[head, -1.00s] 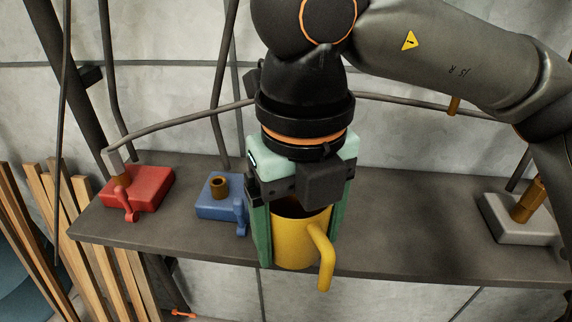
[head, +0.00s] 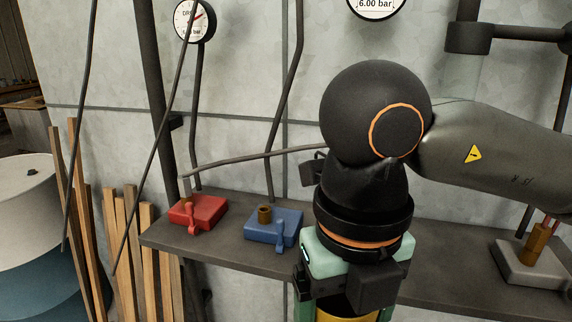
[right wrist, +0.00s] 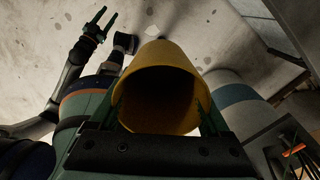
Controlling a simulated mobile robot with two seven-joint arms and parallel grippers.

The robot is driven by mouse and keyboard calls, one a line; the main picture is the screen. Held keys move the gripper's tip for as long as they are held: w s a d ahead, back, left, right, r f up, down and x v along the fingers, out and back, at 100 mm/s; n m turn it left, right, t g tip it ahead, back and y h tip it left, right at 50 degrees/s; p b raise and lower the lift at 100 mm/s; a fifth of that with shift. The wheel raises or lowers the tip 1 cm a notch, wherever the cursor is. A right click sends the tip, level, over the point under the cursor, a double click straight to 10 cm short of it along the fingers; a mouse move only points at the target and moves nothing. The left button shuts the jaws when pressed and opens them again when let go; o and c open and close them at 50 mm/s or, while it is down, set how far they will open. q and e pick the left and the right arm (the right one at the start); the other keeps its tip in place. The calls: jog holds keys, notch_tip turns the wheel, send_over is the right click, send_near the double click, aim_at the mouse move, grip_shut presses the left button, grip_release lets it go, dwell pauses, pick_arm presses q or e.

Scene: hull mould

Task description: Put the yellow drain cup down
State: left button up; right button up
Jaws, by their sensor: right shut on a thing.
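The yellow drain cup (head: 342,314) is cut off by the bottom edge of the head view, with only its upper part showing. In the right wrist view the yellow cup (right wrist: 160,90) has its open, dark mouth facing the camera. My right gripper (right wrist: 163,113) is shut on the cup, with a green finger on each side. In the head view the right gripper's fingertips are below the frame. My left gripper (right wrist: 104,22) shows small at the upper left of the right wrist view, its two fingers apart and nothing between them.
A dark shelf (head: 232,259) runs along the wall, with a red valve block (head: 200,210), a blue valve block (head: 270,228) and a grey block (head: 525,265). Wooden slats (head: 130,245) and a white-and-blue drum (head: 28,220) stand at left.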

jog(key=shift+s+d, duration=0.1)
jog(key=shift+s, duration=0.2)
jog(key=shift+d+f+n, duration=0.1)
jog(key=shift+f+n, duration=0.05)
jog(key=shift+n, duration=0.55)
jog(key=w+f+n, duration=0.1)
jog(key=n, duration=0.1)
jog(key=w+d+n, duration=0.1)
jog(key=shift+w+d+f+n+p, duration=0.1)
jog(key=shift+w+f+n+p, duration=0.25)
jog(key=shift+w+n, duration=0.05)
pick_arm(q)
jog(key=shift+s+r+p, duration=0.15)
jog(key=shift+r+p, duration=0.6)
jog(key=shift+r, duration=0.2)
jog(key=shift+s+r+p, duration=0.1)
jog(key=shift+r+p, duration=0.65)
jog(key=shift+r, duration=0.15)
pick_arm(e)
jog(key=w+d+f+n, duration=0.2)
jog(key=d+f+n, duration=0.4)
jog(key=n, duration=0.8)
jog(key=w+d+f+n, duration=0.3)
jog(key=d+f+n, duration=0.3)
jog(key=n, duration=0.8)
jog(key=shift+d+f, duration=0.35)
jog(key=shift+f, duration=0.7)
jog(key=shift+r, duration=0.1)
